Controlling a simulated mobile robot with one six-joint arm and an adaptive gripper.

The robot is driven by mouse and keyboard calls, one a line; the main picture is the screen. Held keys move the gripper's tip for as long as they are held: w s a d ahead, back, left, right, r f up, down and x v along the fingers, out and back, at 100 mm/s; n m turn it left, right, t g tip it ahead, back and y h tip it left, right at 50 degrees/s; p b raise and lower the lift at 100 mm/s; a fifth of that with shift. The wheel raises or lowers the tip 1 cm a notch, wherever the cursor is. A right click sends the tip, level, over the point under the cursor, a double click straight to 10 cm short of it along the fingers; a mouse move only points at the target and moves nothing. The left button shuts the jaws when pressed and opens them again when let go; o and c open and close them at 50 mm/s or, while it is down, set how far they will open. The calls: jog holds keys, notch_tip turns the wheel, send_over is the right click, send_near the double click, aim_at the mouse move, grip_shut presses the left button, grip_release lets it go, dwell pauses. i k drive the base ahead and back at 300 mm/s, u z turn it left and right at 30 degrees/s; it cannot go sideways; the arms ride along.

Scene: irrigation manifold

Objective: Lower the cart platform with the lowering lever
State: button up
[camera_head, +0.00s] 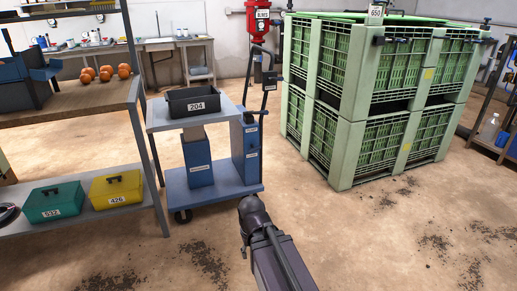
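The cart (228,187) is blue, with a grey platform (222,113) raised on a blue column (198,163). A black bin marked 204 (194,102) stands on the platform. A dark push handle (248,74) rises at the cart's right rear. A small black part (270,80) sits on the handle's right side; I cannot tell whether it is the lowering lever. My arm reaches up from the bottom middle and ends in view at a dark rounded joint, in front of the cart's right side. My gripper is not visible.
A shelf rack at left (75,105) holds tomatoes, a green case (54,201) and a yellow case (116,189). Stacked green crates (358,150) stand right of the cart. The front right floor is open, with dark debris patches.

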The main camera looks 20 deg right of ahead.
aim_at(254, 148)
jog(key=z, duration=0.05)
jog(key=i, duration=1)
jog(key=u, duration=0.05)
